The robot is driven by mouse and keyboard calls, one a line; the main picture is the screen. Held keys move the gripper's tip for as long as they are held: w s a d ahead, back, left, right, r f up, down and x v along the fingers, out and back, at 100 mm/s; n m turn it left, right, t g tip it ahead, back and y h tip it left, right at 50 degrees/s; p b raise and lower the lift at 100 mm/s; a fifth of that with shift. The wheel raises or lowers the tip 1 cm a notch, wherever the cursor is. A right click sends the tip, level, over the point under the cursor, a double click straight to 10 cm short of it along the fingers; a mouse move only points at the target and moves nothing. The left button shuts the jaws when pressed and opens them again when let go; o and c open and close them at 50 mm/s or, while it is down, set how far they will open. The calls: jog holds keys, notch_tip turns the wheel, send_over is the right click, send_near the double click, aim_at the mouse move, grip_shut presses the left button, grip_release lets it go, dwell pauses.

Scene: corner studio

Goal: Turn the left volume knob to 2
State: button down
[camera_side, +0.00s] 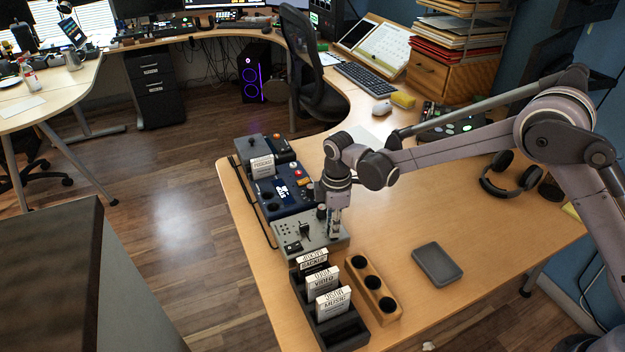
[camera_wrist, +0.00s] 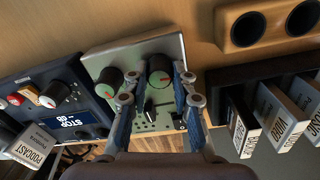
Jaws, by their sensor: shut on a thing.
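A grey control panel (camera_side: 308,240) with knobs and a slider lies near the table's left edge, and it fills the middle of the wrist view (camera_wrist: 140,55). In the wrist view it has two dark round knobs, a left one (camera_wrist: 110,78) and a right one (camera_wrist: 160,70). My gripper (camera_side: 335,234) points down over the panel. In the wrist view my gripper's fingers (camera_wrist: 156,74) stand on either side of the right-hand knob and are shut on it. The other knob (camera_side: 321,211) is free in the side view.
A blue device (camera_side: 286,196) with a display adjoins the panel. A black rack (camera_side: 343,331) of labelled cartridges, a wooden holder (camera_side: 372,290) with holes and a grey tray (camera_side: 436,264) stand nearer the camera. Headphones (camera_side: 505,178) lie to the right. The table's middle is clear.

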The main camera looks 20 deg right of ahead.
jog(key=m, duration=0.6)
jog(key=shift+m, duration=0.4)
dwell(0.4)
jog(key=c, duration=1.1)
grip_release()
jog(key=shift+r, duration=0.15)
notch_tip(320, 180, up, 12)
jog(key=shift+a, duration=0.15)
